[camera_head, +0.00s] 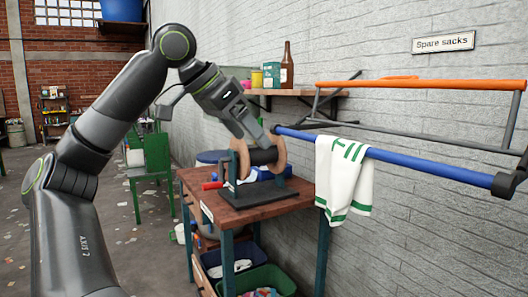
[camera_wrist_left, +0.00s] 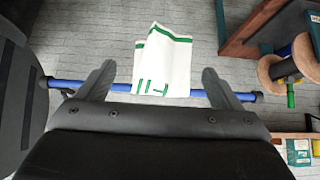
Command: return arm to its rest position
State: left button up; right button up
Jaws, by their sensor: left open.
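A white towel with green stripes (camera_head: 343,178) hangs over the blue rail (camera_head: 430,165). The towel also shows in the left wrist view (camera_wrist_left: 165,60), beyond the open fingers, with the blue rail (camera_wrist_left: 80,86) behind it. My right gripper is in neither view.
A wooden table (camera_head: 255,205) carries a stand with wooden discs (camera_head: 278,157), close below the gripper in the picture. An orange rail (camera_head: 430,84) runs above the blue one. A shelf (camera_head: 270,93) holds a bottle (camera_head: 287,68). Bins (camera_head: 260,280) sit under the table.

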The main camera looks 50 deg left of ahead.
pick_arm(q)
jog(key=shift+p+v, duration=0.4)
jog(key=shift+v, duration=1.75)
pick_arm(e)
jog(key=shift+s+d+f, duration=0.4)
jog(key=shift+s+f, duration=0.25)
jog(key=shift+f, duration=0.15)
